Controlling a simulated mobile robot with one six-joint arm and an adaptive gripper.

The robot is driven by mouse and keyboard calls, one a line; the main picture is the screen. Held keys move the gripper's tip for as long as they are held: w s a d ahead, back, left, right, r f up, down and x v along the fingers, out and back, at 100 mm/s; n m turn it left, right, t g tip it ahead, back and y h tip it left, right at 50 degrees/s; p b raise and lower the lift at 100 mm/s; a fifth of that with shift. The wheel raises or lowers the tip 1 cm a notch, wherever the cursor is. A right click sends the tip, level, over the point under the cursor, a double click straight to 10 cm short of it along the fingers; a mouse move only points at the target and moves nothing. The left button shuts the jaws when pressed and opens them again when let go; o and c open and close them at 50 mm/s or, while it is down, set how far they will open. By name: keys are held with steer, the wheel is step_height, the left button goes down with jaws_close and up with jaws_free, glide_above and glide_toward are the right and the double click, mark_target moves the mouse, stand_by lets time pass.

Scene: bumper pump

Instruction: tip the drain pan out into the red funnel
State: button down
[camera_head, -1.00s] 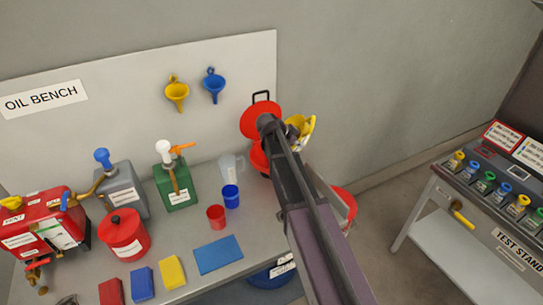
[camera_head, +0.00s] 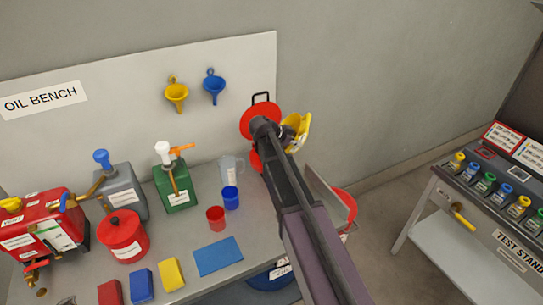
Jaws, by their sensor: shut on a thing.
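My gripper (camera_head: 287,132) is over the back right of the bench, mostly hidden behind my own arm. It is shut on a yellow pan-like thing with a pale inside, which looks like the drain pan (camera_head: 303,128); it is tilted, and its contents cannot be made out. A red round piece with a black handle (camera_head: 255,117) stands just left of the gripper, with more red below it, partly hidden by my arm. Another red rounded thing (camera_head: 349,205) shows low, right of my arm, by the bench end. I cannot tell which of these red things is the funnel.
Yellow (camera_head: 176,94) and blue (camera_head: 214,86) funnels hang on the back panel. A clear jug (camera_head: 232,170), blue cup (camera_head: 230,197) and red cup (camera_head: 215,218) stand left of my arm. The test stand (camera_head: 460,215) is at right, with open floor between.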

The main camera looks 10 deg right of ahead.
mark_target(287, 151)
steer(key=shift+a+r, duration=0.1)
steer(key=shift+a, duration=0.1)
steer(key=shift+a+f+n+h+b, duration=0.25)
steer(key=shift+a+h+b, duration=0.4)
steer(key=shift+h+b, duration=0.55)
steer(key=shift+a+r+b, duration=0.2)
steer(key=shift+a+b, duration=0.1)
steer(key=shift+b, duration=0.15)
steer(key=shift+w+a+r+n+h+b, duration=0.15)
steer(key=shift+a+r+n+h+b, duration=0.1)
steer(key=shift+a+h+b, duration=0.3)
steer(key=shift+a+r, duration=0.1)
steer(key=shift+r, duration=0.05)
steer(key=shift+a+t+h, duration=0.15)
steer(key=shift+t+h, duration=0.15)
steer(key=shift+h, duration=0.05)
